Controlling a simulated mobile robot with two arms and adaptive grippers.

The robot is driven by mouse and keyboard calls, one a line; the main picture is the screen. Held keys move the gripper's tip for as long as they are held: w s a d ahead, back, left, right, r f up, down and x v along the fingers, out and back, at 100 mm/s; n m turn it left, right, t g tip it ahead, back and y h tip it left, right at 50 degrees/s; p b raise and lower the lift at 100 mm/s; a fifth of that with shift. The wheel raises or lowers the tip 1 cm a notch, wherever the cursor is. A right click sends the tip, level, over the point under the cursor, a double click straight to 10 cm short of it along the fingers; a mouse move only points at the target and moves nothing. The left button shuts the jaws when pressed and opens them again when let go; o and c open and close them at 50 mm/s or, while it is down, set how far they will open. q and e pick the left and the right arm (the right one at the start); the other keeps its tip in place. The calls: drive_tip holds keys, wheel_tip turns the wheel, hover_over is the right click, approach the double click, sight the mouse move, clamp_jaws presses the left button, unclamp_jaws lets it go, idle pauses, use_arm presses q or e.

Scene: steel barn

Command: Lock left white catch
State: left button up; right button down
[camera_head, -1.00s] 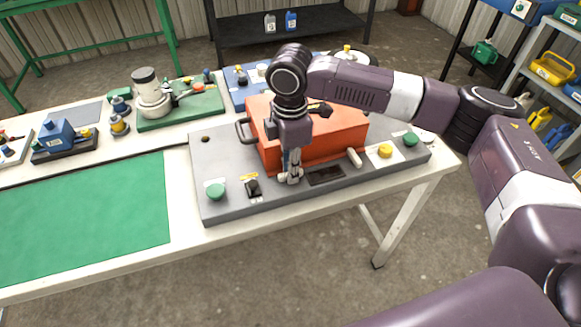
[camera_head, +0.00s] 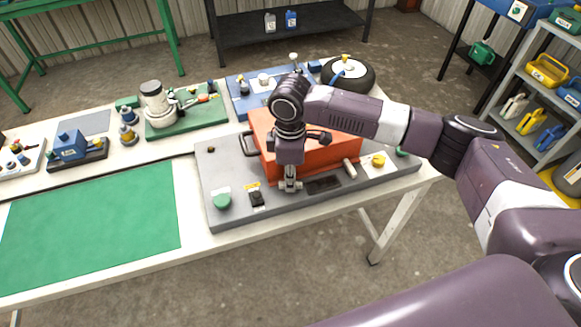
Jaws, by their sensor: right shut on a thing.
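An orange-red box (camera_head: 344,149) with a black handle on its left side sits on a grey base plate (camera_head: 222,163). My right gripper (camera_head: 290,188) points down at the left part of the box's front edge, shut on the left white catch there. The gripper covers most of that catch, so its exact angle cannot be told. The right white catch (camera_head: 349,168) shows at the right part of the box's front face, tilted. My left gripper is not in view.
The plate bears a green knob (camera_head: 222,201), a black switch (camera_head: 257,198), a dark slot (camera_head: 324,184) and a yellow knob (camera_head: 378,160). A green mat (camera_head: 90,225) lies clear at left. A wheel (camera_head: 349,74) and small fixtures stand behind.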

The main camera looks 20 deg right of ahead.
drive_tip(key=m+p, duration=0.3)
drive_tip(key=p, duration=0.1)
drive_tip(key=m+p, duration=0.3)
drive_tip(key=p, duration=0.1)
drive_tip(key=m+p, duration=0.3)
drive_tip(key=p, duration=0.1)
drive_tip(key=shift+r, duration=0.3)
drive_tip(key=m+p, duration=0.2)
drive_tip(key=shift+f+m, duration=0.15)
drive_tip(key=shift+m, duration=0.15)
drive_tip(key=shift+f+m+p, duration=0.1)
drive_tip(key=shift+m+p, duration=0.2)
drive_tip(key=shift+m, duration=0.8)
drive_tip(key=c, duration=2.3)
unclamp_jaws()
drive_tip(key=shift+o, duration=0.2)
wheel_tip(320, 180, up, 12)
